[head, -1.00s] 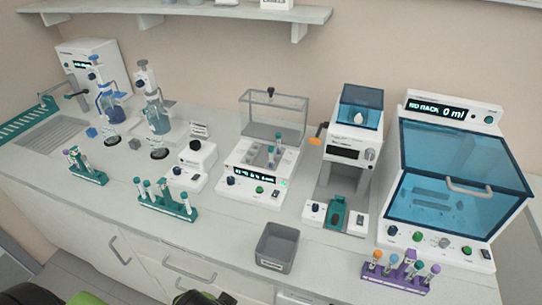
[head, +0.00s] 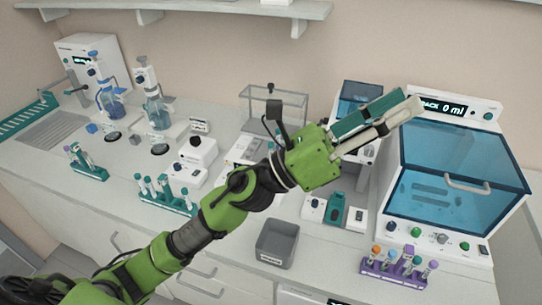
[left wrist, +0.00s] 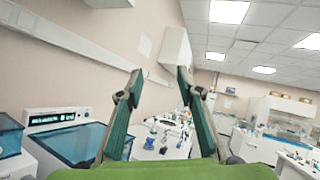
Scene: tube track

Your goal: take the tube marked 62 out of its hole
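Several tubes stand in a purple rack (head: 392,275) at the front right, in a teal rack (head: 165,204) left of centre and in a smaller teal rack (head: 90,172) further left. No number on any tube is readable, so I cannot tell which is 62. My left gripper (head: 404,107) is raised in front of the right-hand machines, well above the purple rack, and points right. In the left wrist view its two fingers (left wrist: 158,85) are spread apart with nothing between them. My right gripper is not in view.
A blue-windowed cabinet (head: 453,213) stands at the right. A grey bin (head: 277,242) sits at the counter's front edge. My left arm partly hides the white machine with a clear lid (head: 273,104) and a blue-topped machine (head: 358,98). Bare counter shows between the bin and purple rack.

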